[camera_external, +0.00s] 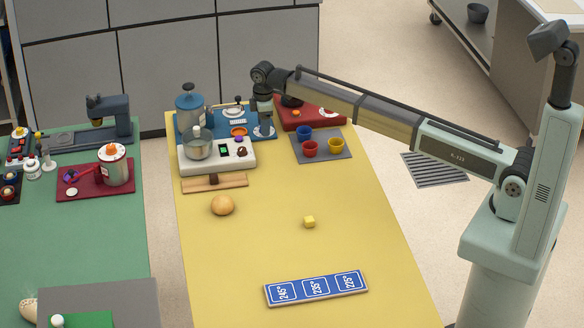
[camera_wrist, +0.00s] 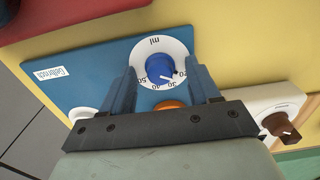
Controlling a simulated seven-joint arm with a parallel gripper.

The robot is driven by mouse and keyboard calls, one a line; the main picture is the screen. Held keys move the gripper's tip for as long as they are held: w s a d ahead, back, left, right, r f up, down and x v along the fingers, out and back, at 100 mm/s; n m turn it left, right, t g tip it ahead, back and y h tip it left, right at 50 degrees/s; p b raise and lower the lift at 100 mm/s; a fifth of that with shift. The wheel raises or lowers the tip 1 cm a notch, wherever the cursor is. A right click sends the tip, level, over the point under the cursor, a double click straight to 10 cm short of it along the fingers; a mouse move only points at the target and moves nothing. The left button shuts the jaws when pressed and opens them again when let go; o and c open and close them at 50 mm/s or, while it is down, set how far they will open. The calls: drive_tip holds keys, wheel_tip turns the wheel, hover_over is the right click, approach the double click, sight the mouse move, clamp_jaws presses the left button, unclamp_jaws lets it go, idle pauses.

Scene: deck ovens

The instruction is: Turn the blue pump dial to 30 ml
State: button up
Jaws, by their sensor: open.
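The blue pump dial (camera_wrist: 160,69) sits on a round white scale plate marked "ml", on the blue panel (camera_wrist: 75,75). Its small white pointer mark appears to lie between 20 and 30, nearer which I cannot tell. My gripper (camera_wrist: 163,72) is open, with one finger on each side of the dial and visible gaps to the knob.
An orange button (camera_wrist: 172,104) is between the fingers, close to my gripper's palm. A white appliance (camera_external: 190,163) with a brown knob (camera_wrist: 283,127) stands beside the blue panel. A red board (camera_external: 325,116) and grey mat (camera_external: 318,157) with cups are to the right.

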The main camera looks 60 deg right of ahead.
drive_tip(key=c, duration=1)
drive_tip(key=m, duration=0.4)
drive_tip(key=shift+m, duration=1.8)
drive_tip(key=o, duration=1)
